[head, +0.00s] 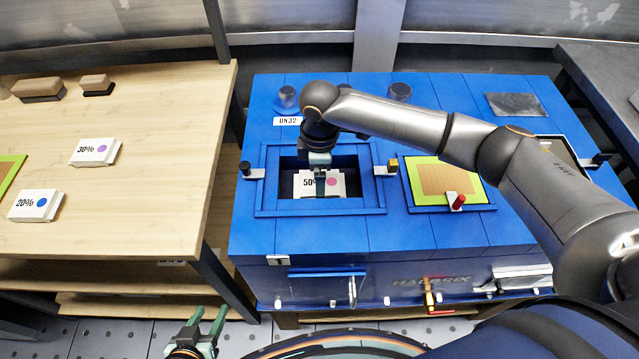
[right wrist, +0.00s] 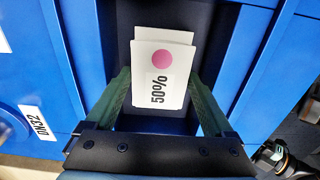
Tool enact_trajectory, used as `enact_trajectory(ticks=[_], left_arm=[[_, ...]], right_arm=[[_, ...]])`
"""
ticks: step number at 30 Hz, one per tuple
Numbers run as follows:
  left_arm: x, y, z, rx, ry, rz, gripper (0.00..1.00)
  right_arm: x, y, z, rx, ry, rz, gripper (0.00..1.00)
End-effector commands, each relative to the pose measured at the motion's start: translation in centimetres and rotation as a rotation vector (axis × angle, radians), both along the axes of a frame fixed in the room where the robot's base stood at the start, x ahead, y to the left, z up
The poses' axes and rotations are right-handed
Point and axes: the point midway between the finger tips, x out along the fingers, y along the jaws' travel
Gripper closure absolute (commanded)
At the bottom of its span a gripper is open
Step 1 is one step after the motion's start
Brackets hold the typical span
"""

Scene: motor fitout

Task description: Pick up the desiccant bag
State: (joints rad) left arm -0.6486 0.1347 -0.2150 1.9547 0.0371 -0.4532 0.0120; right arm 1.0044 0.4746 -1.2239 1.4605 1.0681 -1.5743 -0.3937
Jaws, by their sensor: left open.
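The desiccant bag, a white packet marked "50%" with a pink dot (head: 333,184), lies in the dark square opening of the blue housing. It also shows in the right wrist view (right wrist: 164,72). My right gripper (head: 320,186) reaches down into the opening from above. In the right wrist view its green fingers (right wrist: 161,85) stand on either side of the packet, close to its long edges; I cannot tell whether they touch it. One finger hides part of the packet in the head view. My left gripper (head: 207,322) is open and empty, low in front of the wooden table.
Other white packets, "30%" (head: 95,152) and "20%" (head: 36,206), lie on the wooden table (head: 165,150).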

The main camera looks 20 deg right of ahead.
Motion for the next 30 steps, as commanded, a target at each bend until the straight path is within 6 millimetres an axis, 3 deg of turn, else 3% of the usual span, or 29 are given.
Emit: enact_trajectory(ticks=[2, 12, 22, 30], left_arm=[[-0.1, 0.0, 0.0, 0.000, 0.002, -0.001, 0.50], [-0.5, 0.0, -0.2, 0.001, 0.010, -0.001, 0.50], [-0.5, 0.0, 0.0, 0.001, 0.010, -0.001, 0.50], [-0.5, 0.5, 1.9, 0.006, 0.000, 0.008, 0.50]], right_arm=[[0.0, 0.0, 0.0, 0.001, 0.000, 0.000, 0.39], [0.0, 0.0, 0.1, 0.001, 0.000, 0.000, 0.77], [0.0, 0.0, 0.3, 0.002, -0.002, 0.000, 0.78], [0.0, 0.1, 2.2, 0.001, 0.001, 0.000, 0.78]])
